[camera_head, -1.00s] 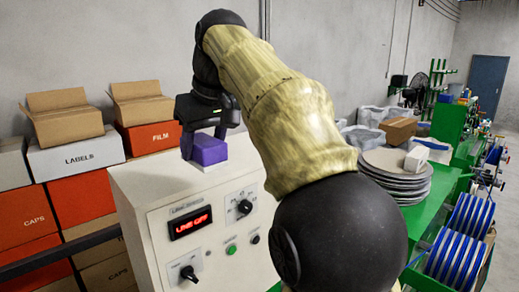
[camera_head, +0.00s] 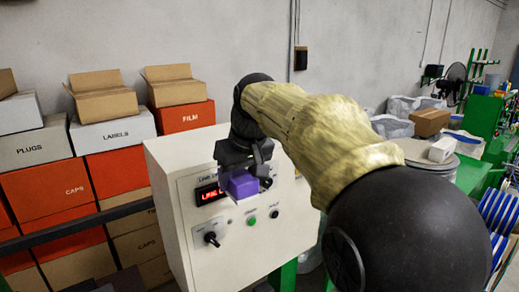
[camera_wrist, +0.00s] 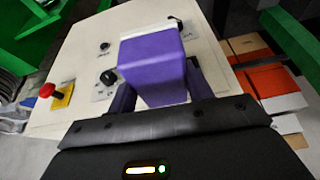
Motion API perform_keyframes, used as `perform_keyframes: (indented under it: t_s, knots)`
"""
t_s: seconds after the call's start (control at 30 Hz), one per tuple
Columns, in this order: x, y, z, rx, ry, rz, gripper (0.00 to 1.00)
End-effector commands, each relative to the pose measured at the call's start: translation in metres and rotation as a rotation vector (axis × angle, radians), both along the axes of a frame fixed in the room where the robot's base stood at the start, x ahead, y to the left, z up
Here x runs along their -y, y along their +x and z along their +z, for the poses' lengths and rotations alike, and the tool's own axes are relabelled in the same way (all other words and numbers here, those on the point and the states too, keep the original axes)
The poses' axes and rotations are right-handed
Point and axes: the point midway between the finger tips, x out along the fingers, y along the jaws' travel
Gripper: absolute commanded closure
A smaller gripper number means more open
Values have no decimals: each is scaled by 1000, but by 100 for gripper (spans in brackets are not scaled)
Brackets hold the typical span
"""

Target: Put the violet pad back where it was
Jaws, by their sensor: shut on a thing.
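The violet pad (camera_head: 243,187) is a small purple block in my gripper (camera_head: 244,178), in front of the cream control cabinet's front panel in the head view. It covers part of the red display and a knob there. In the wrist view the violet pad (camera_wrist: 154,66) fills the space between my fingers (camera_wrist: 160,88), with a whitish strip along its far edge. My gripper is shut on the pad. I cannot tell whether the pad touches the panel.
The control cabinet (camera_head: 185,243) has knobs and a green button (camera_head: 252,220). A red emergency button (camera_wrist: 47,90) shows in the wrist view. Stacked boxes (camera_head: 63,187) stand at the left. Plates (camera_head: 425,158) and a brown carton (camera_head: 430,122) lie at the right.

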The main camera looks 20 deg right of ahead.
Motion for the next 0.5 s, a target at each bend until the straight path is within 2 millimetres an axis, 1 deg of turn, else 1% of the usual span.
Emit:
perform_keyframes:
  t_s: [0.03,0.17,0.2,0.27,0.3,0.37,0.4,0.47,0.5]
  knots:
    - [0,0,-18,-7,0,-7,71]
    - [2,0,-68,-10,1,-29,71]
    - [3,0,-87,-11,1,-36,71]
    - [4,0,-115,-13,1,-49,71]
    - [4,-1,-134,-13,1,-57,71]
    - [5,-1,-164,-15,1,-71,71]
    - [6,-1,-183,-15,0,-80,71]
    - [7,-1,-212,-17,0,-93,71]
    - [8,-1,-231,-17,-1,-102,71]
